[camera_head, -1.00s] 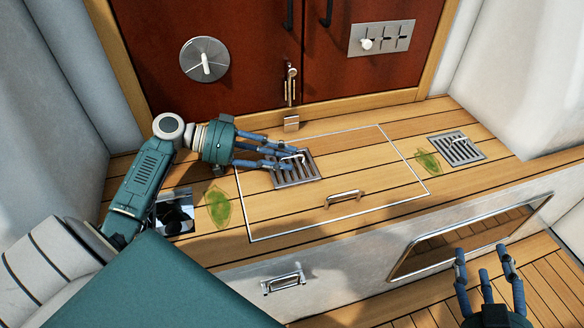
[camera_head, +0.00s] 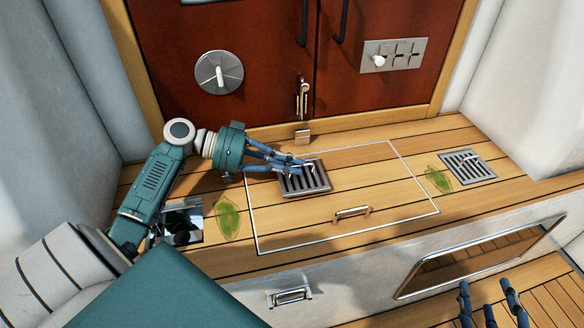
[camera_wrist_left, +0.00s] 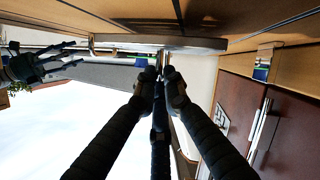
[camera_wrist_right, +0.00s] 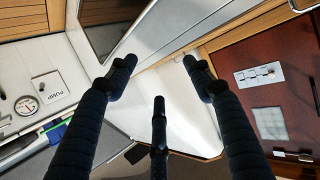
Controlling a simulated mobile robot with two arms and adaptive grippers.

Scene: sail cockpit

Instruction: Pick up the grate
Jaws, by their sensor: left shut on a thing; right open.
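A square metal grate (camera_head: 304,180) with dark slots and a small handle is over the wooden hatch in the head view. My left gripper (camera_head: 300,164) is shut on the grate's handle. The grate's front edge shows thickness, and it seems slightly raised from the wood. In the left wrist view the grate (camera_wrist_left: 160,43) is a flat slab seen edge-on, with my fingers (camera_wrist_left: 160,78) closed at it. My right gripper (camera_head: 490,292) is open and empty at the lower right, partly cut off; its spread fingers show in the right wrist view (camera_wrist_right: 158,75).
A second grate (camera_head: 467,165) lies at the right of the deck. A square opening (camera_head: 182,225) with a dark inside is at the left. Green leaves lie beside the opening (camera_head: 228,219) and the second grate (camera_head: 439,179). Red doors (camera_head: 270,75) stand behind.

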